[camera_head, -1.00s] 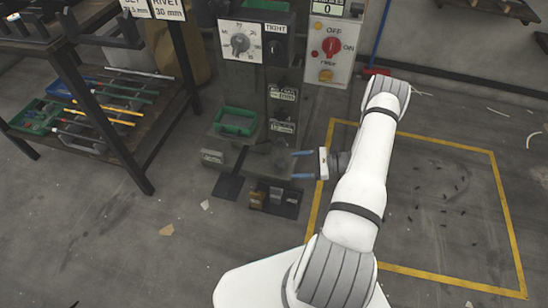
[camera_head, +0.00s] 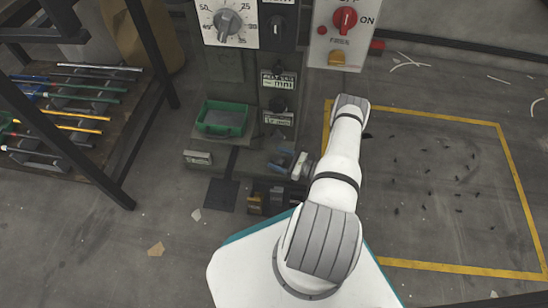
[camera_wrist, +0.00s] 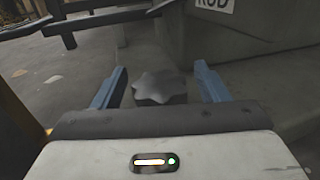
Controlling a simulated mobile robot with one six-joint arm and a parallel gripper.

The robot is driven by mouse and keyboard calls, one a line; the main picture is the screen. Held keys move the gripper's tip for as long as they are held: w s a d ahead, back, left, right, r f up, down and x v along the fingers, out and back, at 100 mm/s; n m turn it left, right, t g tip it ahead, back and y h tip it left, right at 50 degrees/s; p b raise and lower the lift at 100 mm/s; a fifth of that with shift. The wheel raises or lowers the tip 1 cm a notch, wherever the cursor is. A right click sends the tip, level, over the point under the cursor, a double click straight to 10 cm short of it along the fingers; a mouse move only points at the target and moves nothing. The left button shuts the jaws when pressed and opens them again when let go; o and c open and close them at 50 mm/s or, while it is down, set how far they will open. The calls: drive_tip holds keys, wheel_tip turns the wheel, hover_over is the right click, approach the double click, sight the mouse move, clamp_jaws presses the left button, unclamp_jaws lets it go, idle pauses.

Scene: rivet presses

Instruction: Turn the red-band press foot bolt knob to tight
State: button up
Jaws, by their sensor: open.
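A dark grey lobed knob (camera_wrist: 160,84) shows in the wrist view, between the two blue fingers of my gripper (camera_wrist: 161,88). There is a visible gap on each side of it, so the fingers do not appear to touch it. In the head view my gripper (camera_head: 284,161) is open and low at the press, just right of the green tray. The knob is not clear in the head view. I cannot read any tight mark at this knob, nor see a red band on the press.
A green tray (camera_head: 221,119) sits on the press. A dial panel (camera_head: 228,23) and a panel with a red switch (camera_head: 345,20) are above. A rack with coloured rods (camera_head: 75,105) stands left.

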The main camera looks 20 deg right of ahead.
drive_tip(key=shift+x, duration=1.05)
drive_tip(key=shift+s, duration=0.1)
drive_tip(key=c, duration=1)
drive_tip(key=shift+r+m+t+h+p, duration=0.15)
drive_tip(key=shift+m+t+h+p, duration=0.15)
drive_tip(key=shift+m+t+h, duration=0.6)
drive_tip(key=shift+w+d+m+t+h+p, duration=0.15)
drive_tip(key=shift+m+t+h, duration=0.3)
drive_tip(key=shift+h, duration=0.3)
drive_tip(key=shift+w+d+m+t+h+p, duration=0.1)
drive_tip(key=shift+m+t+h+p, duration=0.1)
drive_tip(key=shift+m+h, duration=0.5)
drive_tip(key=shift+d+m+t+h+p, duration=0.1)
drive_tip(key=shift+m+t+h, duration=0.25)
drive_tip(key=shift+h, duration=0.5)
